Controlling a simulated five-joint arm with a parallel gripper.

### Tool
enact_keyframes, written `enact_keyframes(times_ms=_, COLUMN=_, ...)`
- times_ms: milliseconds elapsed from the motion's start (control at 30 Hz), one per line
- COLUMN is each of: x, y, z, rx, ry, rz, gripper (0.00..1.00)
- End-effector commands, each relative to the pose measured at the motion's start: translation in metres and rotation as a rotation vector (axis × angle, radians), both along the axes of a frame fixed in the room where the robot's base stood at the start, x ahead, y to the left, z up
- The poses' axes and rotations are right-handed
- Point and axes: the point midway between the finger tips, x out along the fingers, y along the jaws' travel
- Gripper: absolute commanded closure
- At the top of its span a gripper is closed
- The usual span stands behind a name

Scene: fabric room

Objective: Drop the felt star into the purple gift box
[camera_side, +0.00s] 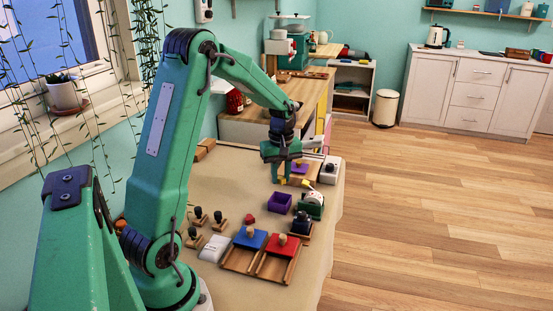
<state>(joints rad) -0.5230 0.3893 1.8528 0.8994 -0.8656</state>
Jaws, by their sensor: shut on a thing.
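My gripper (282,178) hangs pointing down over the far part of the table, behind the purple gift box. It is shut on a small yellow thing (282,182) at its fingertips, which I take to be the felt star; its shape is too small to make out. The open purple gift box (279,203) stands on the table just in front of the gripper and a little below it in the picture. The yellow thing is apart from the box.
A green device (312,206) stands right of the box, with a dark one (301,225) in front. A small red thing (249,219) lies nearby. Several dark-knobbed stamps stand left.

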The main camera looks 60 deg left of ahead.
Motion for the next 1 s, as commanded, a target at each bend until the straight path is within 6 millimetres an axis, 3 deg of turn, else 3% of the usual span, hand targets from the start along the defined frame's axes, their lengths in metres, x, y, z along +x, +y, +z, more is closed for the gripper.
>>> enact_keyframes(times_ms=133, x=0.0, y=0.008, z=-0.001, rx=0.0, ry=0.0, rz=0.02, gripper=0.97)
enact_keyframes(times_ms=467, x=0.0, y=0.008, z=-0.005, rx=-0.001, ry=0.001, rz=0.019, gripper=0.97)
enact_keyframes(times_ms=1000, x=0.0, y=0.008, z=-0.041, rx=-0.001, ry=0.002, rz=0.019, gripper=0.97)
